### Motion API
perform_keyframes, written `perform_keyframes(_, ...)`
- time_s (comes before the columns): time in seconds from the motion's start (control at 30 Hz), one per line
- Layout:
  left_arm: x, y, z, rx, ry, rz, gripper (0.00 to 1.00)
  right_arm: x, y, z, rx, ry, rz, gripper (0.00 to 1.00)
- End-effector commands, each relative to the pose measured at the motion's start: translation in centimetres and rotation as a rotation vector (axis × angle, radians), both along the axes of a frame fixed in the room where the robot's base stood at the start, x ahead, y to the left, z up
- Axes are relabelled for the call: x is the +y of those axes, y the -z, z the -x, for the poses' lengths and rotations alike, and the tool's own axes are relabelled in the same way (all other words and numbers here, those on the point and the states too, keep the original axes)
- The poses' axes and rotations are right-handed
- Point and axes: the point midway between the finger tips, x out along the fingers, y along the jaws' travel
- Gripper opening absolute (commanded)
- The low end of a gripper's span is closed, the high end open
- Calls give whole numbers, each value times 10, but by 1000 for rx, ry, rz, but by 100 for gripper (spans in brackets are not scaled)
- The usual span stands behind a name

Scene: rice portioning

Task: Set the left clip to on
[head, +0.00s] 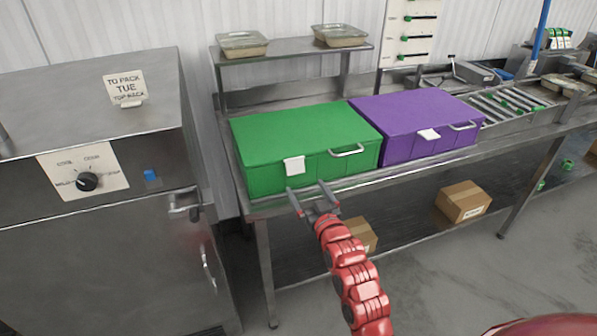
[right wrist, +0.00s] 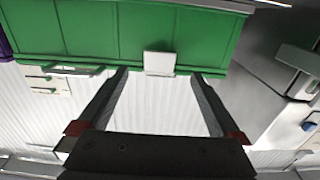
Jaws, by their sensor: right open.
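The left clip (head: 294,166) is a small white piece on the front of the green box (head: 300,132), near its left end. A similar white clip (head: 429,135) is on the purple box (head: 415,110) to the right. My right gripper (head: 307,187) is open and empty just in front of the green box, near the left clip. In the right wrist view, the left clip (right wrist: 158,63) shows between the open fingertips (right wrist: 159,74), against the green box (right wrist: 90,30). I cannot tell whether it is touched. My left gripper is not in view.
Both boxes stand on a steel table (head: 262,209) with silver handles (head: 347,151) on their fronts. A grey cabinet (head: 100,240) with a knob stands close on the left. A shelf (head: 290,50) with two trays is behind. Cardboard boxes (head: 463,203) sit below the table.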

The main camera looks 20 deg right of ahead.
Motion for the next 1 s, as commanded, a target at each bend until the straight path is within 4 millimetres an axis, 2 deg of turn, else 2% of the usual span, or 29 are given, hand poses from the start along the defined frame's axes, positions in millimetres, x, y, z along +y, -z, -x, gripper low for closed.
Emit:
perform_keyframes(0.03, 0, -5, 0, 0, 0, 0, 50, 1, -5, -10, -4, -1, 0, 100)
perform_keyframes(0.2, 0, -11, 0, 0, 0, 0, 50, 2, -4, -39, -1, -1, 0, 100)
perform_keyframes(0.4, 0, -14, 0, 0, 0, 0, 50, 3, -2, -61, -2, -2, 0, 100)
perform_keyframes(0.6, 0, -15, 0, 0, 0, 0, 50, 3, -2, -70, -4, 0, 0, 100)
perform_keyframes(0.87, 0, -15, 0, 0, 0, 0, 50, 3, -2, -70, -4, 0, 0, 100)
perform_keyframes(1.0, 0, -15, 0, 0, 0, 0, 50, 3, -2, -70, -4, 0, 0, 75)
